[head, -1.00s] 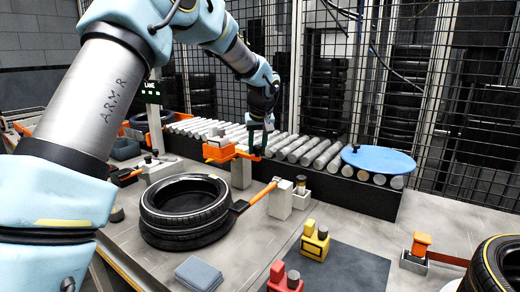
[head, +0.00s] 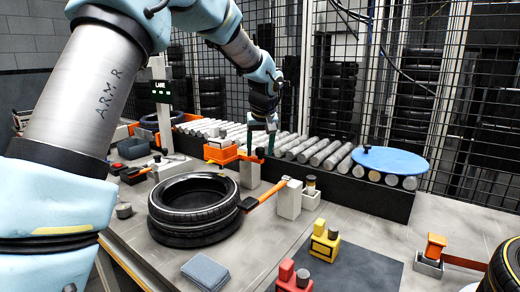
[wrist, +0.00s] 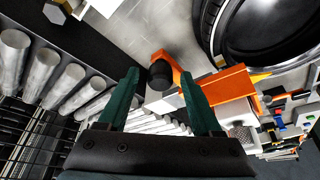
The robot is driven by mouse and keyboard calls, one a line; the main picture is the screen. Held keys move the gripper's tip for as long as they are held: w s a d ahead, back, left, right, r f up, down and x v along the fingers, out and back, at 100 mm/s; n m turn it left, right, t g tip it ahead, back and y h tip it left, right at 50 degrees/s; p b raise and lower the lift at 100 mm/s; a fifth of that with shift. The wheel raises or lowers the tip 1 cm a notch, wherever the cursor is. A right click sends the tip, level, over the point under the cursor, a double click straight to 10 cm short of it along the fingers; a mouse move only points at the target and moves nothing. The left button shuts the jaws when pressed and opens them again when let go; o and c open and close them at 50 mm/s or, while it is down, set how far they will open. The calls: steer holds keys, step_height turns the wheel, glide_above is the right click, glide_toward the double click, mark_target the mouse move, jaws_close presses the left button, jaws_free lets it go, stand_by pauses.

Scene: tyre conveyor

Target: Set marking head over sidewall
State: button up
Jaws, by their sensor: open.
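The orange marking head (head: 222,152) stands on a grey post beside the roller conveyor, with a dark knob (wrist: 160,75) at one end. My gripper (head: 262,126) is above and behind that knob, open. In the wrist view the knob shows between the two green fingers (wrist: 163,82), nearer the right one, and nothing appears clamped. Whether a finger touches it, I cannot tell. The black tyre (head: 193,203) lies flat on the table, in front of the marking head; its upper sidewall faces up. It also shows at the wrist view's top right (wrist: 268,40).
An orange arm (head: 265,196) reaches from a grey post (head: 288,200) to the tyre's right edge. The roller conveyor (head: 315,152) runs behind, with a blue disc (head: 390,162) at its right end. Yellow (head: 325,243) and red (head: 290,276) blocks stand at the front.

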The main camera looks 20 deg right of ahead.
steer(key=shift+r, duration=0.1)
steer(key=b+v, duration=0.1)
steer(key=v, duration=0.9)
steer(key=shift+r+b, duration=0.3)
steer(key=shift+s+a, duration=0.1)
steer(key=shift+s, duration=0.05)
steer(key=w+a+f+g+p, duration=0.1)
steer(key=a+f, duration=0.2)
steer(key=a, duration=0.3)
steer(key=a+f, duration=0.3)
steer(key=a, duration=0.4)
steer(key=s+a+f, duration=0.3)
steer(key=s+a, duration=0.1)
steer(key=a, duration=0.4)
steer(key=s+a+f+n+g+p, duration=0.1)
steer(key=s+a+f, duration=0.3)
steer(key=a, duration=0.5)
steer(key=s+a+f+n+y+p, duration=0.1)
steer(key=s+a+f, duration=0.3)
steer(key=a, duration=0.4)
steer(key=shift+s+a+g, duration=0.35)
steer(key=shift+s+g, duration=0.05)
steer(key=shift+s, duration=0.5)
